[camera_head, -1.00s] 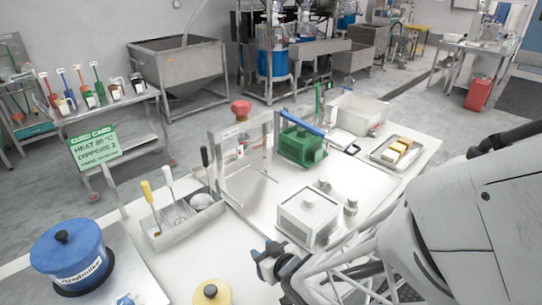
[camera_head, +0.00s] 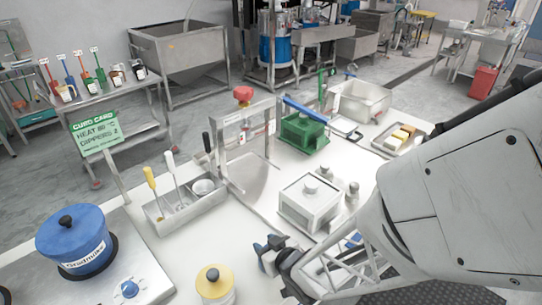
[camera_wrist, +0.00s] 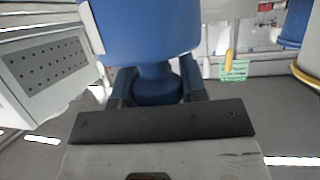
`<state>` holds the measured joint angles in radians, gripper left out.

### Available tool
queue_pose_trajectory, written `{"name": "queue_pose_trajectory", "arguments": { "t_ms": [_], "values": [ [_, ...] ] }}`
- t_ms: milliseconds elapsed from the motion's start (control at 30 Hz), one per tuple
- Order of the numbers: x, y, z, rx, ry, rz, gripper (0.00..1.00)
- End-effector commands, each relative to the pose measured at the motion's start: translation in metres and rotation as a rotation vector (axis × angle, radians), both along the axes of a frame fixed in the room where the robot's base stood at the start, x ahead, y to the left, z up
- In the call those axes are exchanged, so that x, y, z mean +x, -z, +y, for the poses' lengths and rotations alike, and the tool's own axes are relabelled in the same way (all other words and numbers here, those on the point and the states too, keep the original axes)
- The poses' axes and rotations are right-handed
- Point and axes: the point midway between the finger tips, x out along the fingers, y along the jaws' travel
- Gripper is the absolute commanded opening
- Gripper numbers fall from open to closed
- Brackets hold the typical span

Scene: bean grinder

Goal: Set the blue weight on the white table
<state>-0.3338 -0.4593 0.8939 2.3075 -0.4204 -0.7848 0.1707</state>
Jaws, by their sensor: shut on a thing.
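The blue weight (camera_wrist: 150,32) fills the upper middle of the wrist view, with a narrower neck and round base below it. My gripper (camera_wrist: 158,82) is shut on this narrower part, its dark fingers on either side. In the head view, my arm covers most of the lower right and hides most of the weight; a small blue patch behind its lattice may be part of it. The white table (camera_head: 190,250) runs across the middle and front of the head view. I cannot tell the weight's height above it.
A white lidded box (camera_head: 310,208), green press box (camera_head: 303,135) and clamp frame with red knob (camera_head: 243,95) stand on the table. A tool tray (camera_head: 180,210), yellow-lidded jar (camera_head: 213,285) and blue pot (camera_head: 72,240) lie left. Bare tabletop shows between tray and jar.

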Motion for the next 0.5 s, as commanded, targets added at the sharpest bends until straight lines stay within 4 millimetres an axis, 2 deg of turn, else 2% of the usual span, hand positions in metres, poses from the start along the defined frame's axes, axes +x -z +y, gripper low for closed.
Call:
{"name": "queue_pose_trajectory", "arguments": {
  "t_ms": [500],
  "values": [
    [0.0006,0.0068,0.0003,0.001,0.0,-0.001,0.0]
  ]
}}
